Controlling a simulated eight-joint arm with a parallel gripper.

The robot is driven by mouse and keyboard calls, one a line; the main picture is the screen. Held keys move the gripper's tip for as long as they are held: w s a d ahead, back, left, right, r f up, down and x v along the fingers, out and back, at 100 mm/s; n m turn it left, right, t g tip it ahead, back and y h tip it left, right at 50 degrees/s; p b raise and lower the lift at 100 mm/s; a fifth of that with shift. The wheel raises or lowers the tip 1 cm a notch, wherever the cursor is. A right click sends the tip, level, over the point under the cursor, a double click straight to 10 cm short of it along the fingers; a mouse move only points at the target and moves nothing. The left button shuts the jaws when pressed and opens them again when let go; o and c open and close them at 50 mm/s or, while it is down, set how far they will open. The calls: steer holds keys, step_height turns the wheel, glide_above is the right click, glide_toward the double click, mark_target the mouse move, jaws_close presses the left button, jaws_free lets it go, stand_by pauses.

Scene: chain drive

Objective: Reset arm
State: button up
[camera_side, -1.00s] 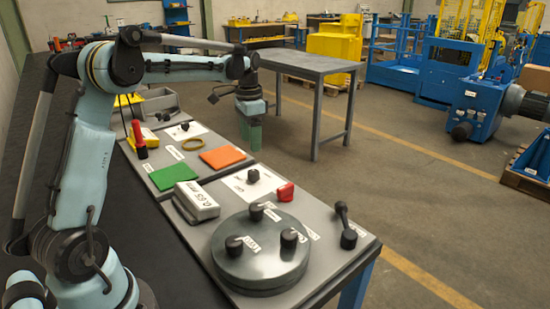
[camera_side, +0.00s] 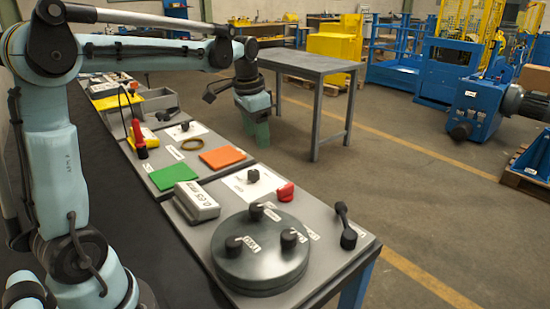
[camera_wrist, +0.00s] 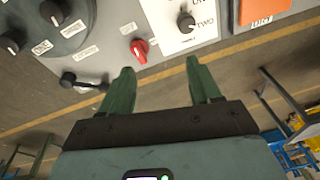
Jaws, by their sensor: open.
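My gripper (camera_side: 256,132) hangs in the air past the right edge of the workbench, its green fingers pointing down. In the wrist view my gripper (camera_wrist: 162,85) shows two green fingers spread apart with nothing between them. The workbench panel (camera_side: 222,232) carries a large round grey disc (camera_side: 245,272) with several black knobs, a black lever (camera_side: 345,225), a red knob (camera_side: 285,192), a white dial plate (camera_side: 240,184) and a white labelled box (camera_side: 197,200). The red knob (camera_wrist: 140,48) and lever (camera_wrist: 82,82) also show in the wrist view. My gripper touches none of them.
A grey table (camera_side: 312,65) stands beyond my gripper. Open floor (camera_side: 400,180) lies to the right.

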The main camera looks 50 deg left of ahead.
steer(key=s+d+f+t, duration=0.1)
steer(key=s+d, duration=0.3)
steer(key=s+d+f+n+t, duration=0.1)
steer(key=s+d+f+t, duration=0.1)
steer(key=s+d, duration=0.2)
steer(key=s+d+f+n+t, duration=0.1)
steer(key=s+d+t, duration=0.1)
steer(key=s+d, duration=0.2)
steer(key=shift+s+d+f+h, duration=0.2)
steer(key=shift+d+f+h, duration=0.1)
stand_by(0.5)
